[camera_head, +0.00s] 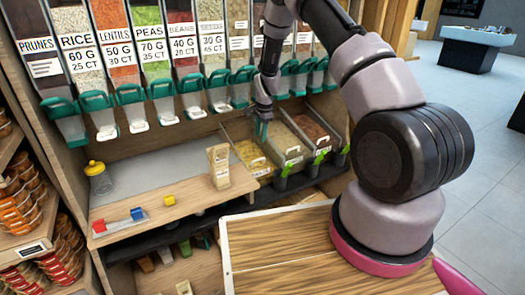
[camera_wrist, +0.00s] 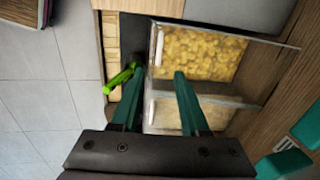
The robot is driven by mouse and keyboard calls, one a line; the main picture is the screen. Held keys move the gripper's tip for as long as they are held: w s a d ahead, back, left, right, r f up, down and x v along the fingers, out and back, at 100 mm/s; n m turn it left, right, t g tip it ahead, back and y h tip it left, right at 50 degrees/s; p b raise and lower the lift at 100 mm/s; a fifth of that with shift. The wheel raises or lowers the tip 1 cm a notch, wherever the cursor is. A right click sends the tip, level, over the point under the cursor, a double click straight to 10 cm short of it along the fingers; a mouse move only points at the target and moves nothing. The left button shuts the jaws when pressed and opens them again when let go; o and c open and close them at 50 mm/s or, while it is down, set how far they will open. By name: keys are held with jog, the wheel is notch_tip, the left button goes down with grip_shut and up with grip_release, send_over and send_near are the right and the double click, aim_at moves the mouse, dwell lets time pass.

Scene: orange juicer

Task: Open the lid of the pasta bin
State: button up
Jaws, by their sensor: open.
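The pasta bin (camera_head: 249,155) is the leftmost of the front bins in the head view, with yellow contents and a pale label at its front. In the wrist view the pasta bin (camera_wrist: 205,52) shows shell-like yellow pasta under what looks like a clear, closed lid. A white strip (camera_wrist: 158,47), seemingly the handle, runs along its front edge. My gripper (camera_head: 262,131) points down over the bins. In the wrist view my gripper (camera_wrist: 159,71) is open and empty, its teal fingers spread near the bin's front corner. Whether a fingertip touches the bin is unclear.
A second bin (camera_wrist: 205,115) adjoins below in the wrist view. A green scoop (camera_wrist: 121,77) lies beside the left finger. Teal-handled dispensers (camera_head: 216,85) hang close above the bins. A paper bag (camera_head: 219,166) stands on the counter at left. A wooden table (camera_head: 275,250) is in front.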

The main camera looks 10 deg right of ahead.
aim_at(259, 160)
jog(key=x, duration=1.3)
jog(key=shift+w+d+f, duration=0.2)
jog(key=shift+d+f, duration=0.15)
grip_shut()
dwell(0.9)
